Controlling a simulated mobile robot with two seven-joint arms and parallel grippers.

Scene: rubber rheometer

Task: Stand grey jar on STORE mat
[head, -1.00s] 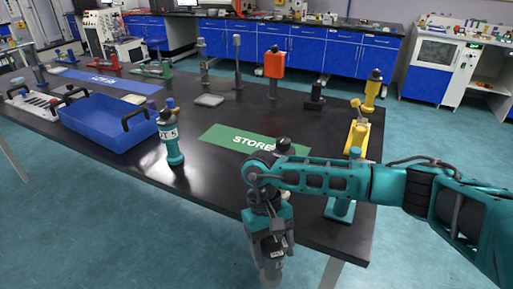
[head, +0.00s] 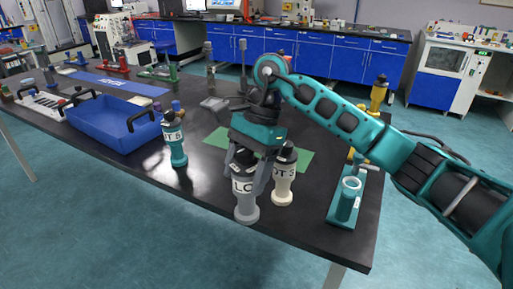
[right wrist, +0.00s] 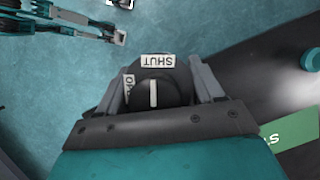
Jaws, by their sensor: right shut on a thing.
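My right gripper (head: 252,165) is shut on the grey jar (head: 245,203), which has a dark lid and a white label and hangs upright. In the right wrist view the jar's dark round lid (right wrist: 153,93), with a SHUT tag, sits between the fingers, with floor beyond it. The jar is near the table's front edge; its exact height is hard to tell. The green STORE mat (head: 302,160) lies behind it, its lettering mostly hidden by my arm and gripper. A corner also shows in the right wrist view (right wrist: 292,133).
A cream jar (head: 284,183) stands just right of the held jar, close to it. A teal jar (head: 175,143) stands left of the mat. A blue tray (head: 112,128) is further left. A teal stand (head: 345,203) is at the right edge. Table between teal jar and mat is clear.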

